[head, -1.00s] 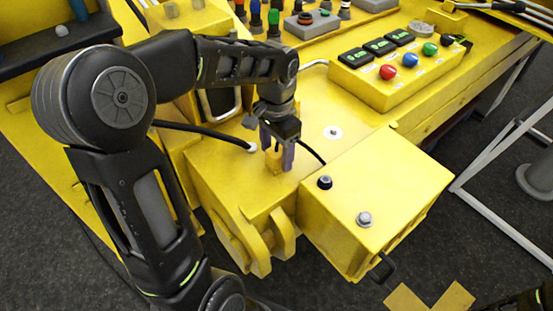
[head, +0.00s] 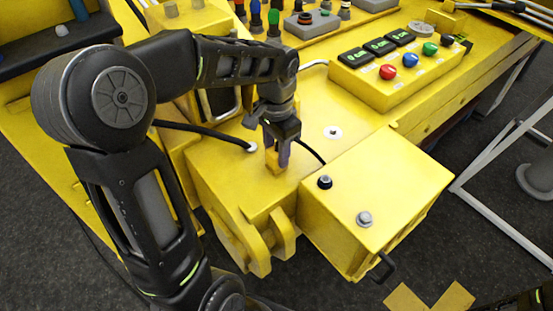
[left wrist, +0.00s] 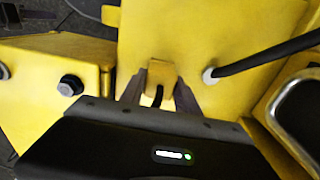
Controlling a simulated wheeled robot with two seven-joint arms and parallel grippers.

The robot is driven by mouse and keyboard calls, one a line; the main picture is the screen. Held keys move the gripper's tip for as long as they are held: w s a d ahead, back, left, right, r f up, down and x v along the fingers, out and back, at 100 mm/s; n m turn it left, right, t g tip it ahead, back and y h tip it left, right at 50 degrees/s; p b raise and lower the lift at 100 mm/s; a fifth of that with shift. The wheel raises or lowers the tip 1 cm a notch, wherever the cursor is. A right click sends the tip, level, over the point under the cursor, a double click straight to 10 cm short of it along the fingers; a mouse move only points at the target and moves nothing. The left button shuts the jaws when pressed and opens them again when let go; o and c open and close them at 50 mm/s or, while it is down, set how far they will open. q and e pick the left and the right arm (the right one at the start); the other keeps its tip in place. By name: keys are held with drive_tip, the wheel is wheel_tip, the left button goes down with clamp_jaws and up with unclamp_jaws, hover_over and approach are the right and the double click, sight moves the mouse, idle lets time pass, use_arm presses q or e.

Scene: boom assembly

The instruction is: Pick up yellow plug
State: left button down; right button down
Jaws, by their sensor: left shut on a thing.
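The yellow plug (head: 272,158) is a small block between the fingers of my left gripper (head: 277,160) in the head view, above the yellow boom surface. In the left wrist view the plug (left wrist: 162,76) shows between the two dark fingertips of my left gripper (left wrist: 160,82), which is shut on it. A dark cable runs near the plug. Whether the plug touches the surface below I cannot tell.
A yellow box (head: 375,195) with two bolts stands right of my left gripper. A black cable (head: 200,130) ends in a white fitting. A button panel (head: 398,72) with displays stands at the back right. A yellow clevis (head: 270,240) is in front.

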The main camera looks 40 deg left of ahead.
sight(276, 150)
idle(0.3)
use_arm(q)
wheel_tip(276, 150, up, 10)
drive_tip(key=shift+b, duration=0.35)
idle(0.6)
